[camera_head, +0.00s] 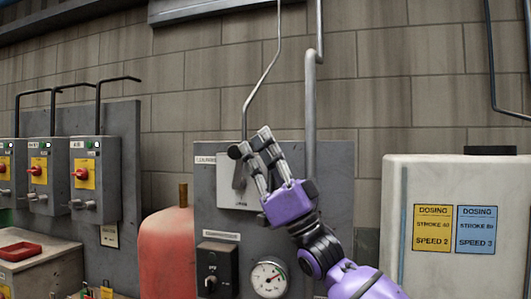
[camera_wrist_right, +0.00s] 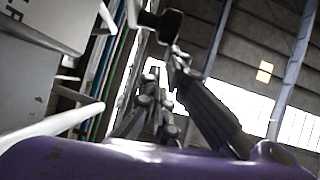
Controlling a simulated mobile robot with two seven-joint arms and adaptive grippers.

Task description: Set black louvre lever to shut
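A white plate (camera_head: 226,193) is mounted on the grey panel in the middle of the head view. A black knob (camera_head: 234,152), which looks like the end of the louvre lever, shows at its top right; the rest of the lever is mostly hidden behind my fingers. My right gripper (camera_head: 255,141) is in front of the plate, its fingers pointing up and left with a gap between them. The knob is just left of the fingertips; whether they touch cannot be told. A black knob (camera_wrist_right: 165,24) also shows beyond the fingertips in the right wrist view. My left gripper is not in view.
Below the plate are a black switch box (camera_head: 217,266) and a round gauge (camera_head: 269,278). A red tank (camera_head: 166,255) stands at left, a pale dosing tank (camera_head: 405,205) at right. A grey pipe (camera_head: 310,110) runs down the wall behind my gripper. Switch boxes (camera_head: 95,180) hang far left.

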